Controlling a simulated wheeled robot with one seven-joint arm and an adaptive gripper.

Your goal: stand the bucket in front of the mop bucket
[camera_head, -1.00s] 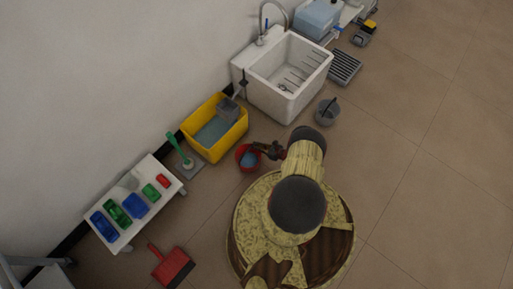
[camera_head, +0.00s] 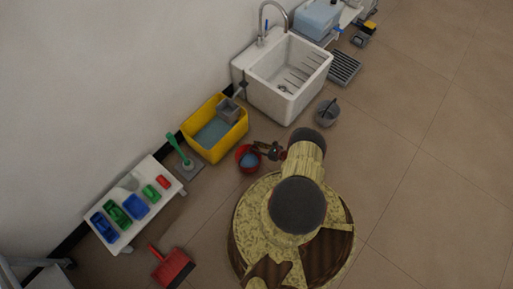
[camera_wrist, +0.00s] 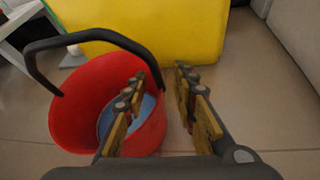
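The red bucket (camera_head: 241,163) stands upright on the floor in front of the yellow mop bucket (camera_head: 208,151), with a small gap between them. It has something blue inside. In the wrist view the red bucket (camera_wrist: 82,118) fills the left side, its black handle raised to the left; the yellow mop bucket (camera_wrist: 185,30) is behind it. My gripper (camera_wrist: 162,75) is open, its fingers apart at the bucket's right side. The left finger overlaps the bucket's opening and the right finger is outside its wall. I cannot tell whether either touches. It also shows in the head view (camera_head: 261,150).
A white sink (camera_head: 285,105) stands right of the mop bucket, with a grey bucket (camera_head: 327,117) before it. A green-handled plunger (camera_head: 186,163), a low white bench (camera_head: 125,235) with coloured items and a red dustpan (camera_head: 172,270) are left. Floor at right is clear.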

